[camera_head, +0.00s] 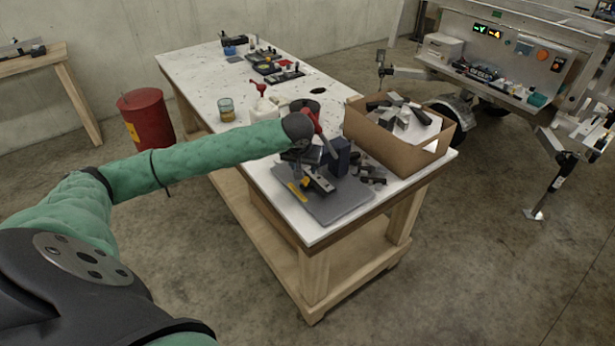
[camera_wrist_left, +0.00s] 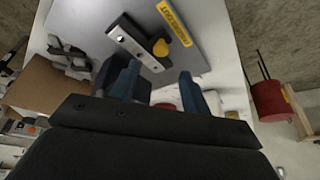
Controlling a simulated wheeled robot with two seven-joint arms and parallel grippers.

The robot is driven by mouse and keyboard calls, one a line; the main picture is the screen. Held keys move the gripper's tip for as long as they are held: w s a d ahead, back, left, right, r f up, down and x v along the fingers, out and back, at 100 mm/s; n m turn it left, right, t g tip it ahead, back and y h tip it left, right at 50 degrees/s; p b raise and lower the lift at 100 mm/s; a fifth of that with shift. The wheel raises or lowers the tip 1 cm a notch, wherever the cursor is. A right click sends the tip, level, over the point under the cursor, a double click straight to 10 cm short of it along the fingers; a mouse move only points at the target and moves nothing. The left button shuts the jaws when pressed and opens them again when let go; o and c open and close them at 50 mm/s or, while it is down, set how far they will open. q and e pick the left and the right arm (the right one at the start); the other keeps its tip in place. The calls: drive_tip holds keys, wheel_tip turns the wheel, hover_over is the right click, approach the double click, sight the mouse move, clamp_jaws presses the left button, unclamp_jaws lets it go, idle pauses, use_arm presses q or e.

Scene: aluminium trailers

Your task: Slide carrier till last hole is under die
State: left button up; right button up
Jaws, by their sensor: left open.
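A grey base plate (camera_head: 341,205) with a yellow label (camera_head: 297,192) lies at the bench's near end. On it stands a dark blue press block (camera_head: 337,158) with a red lever (camera_head: 321,134). The carrier, a dark bar with a light top (camera_head: 319,181), lies at the block's front. The die is hidden or cannot be made out.
A cardboard box (camera_head: 400,152) of metal parts stands right of the press, with loose dark parts (camera_head: 372,174) between. A white bottle (camera_head: 262,108), a glass jar (camera_head: 226,109) and trays (camera_head: 272,68) stand farther back. A red drum (camera_head: 146,121) is on the floor.

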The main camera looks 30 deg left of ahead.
sight(305, 181)
use_arm(q)
drive_tip(key=shift+n, duration=0.5)
drive_tip(key=shift+p+x, duration=1.45)
drive_tip(key=shift+x, duration=2.4)
use_arm(e)
drive_tip(key=s+d+f, duration=0.2)
drive_tip(key=s+f, duration=0.1)
drive_tip(key=s, duration=0.1)
drive_tip(key=shift+s, duration=0.4)
use_arm(q)
clamp_jaws()
use_arm(e)
drive_tip(key=shift+d, duration=0.1)
